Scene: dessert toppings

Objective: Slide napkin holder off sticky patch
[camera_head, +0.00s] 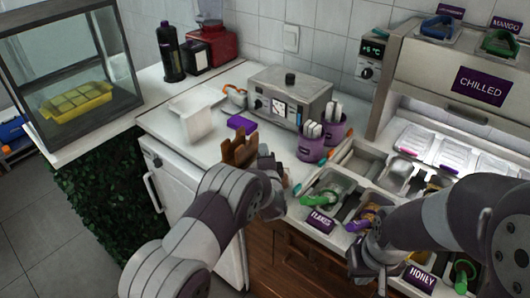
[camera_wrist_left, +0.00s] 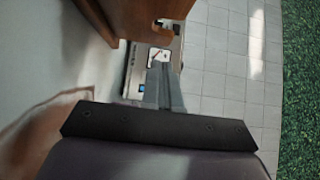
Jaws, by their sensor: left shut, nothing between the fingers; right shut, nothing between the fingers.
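A brown wooden upright piece, which looks like the napkin holder (camera_head: 238,150), stands on the white counter (camera_head: 185,150) near its front edge. A brown panel, likely the same holder (camera_wrist_left: 100,28), is close at the top left of the left wrist view. My left gripper (camera_head: 265,160) is just right of the holder in the head view; its fingers (camera_wrist_left: 161,75) are shut and empty. I cannot tell whether they touch the holder. No sticky patch can be made out. My right gripper (camera_head: 362,262) is shut and empty, low by the topping bins.
A grey machine with a dial (camera_head: 290,97) stands behind the holder, with purple cups (camera_head: 312,148) to its right. A white flared object (camera_head: 197,118) and a purple block (camera_head: 242,124) are nearby. Topping bins (camera_head: 330,188) lie right. The counter's left part has free room.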

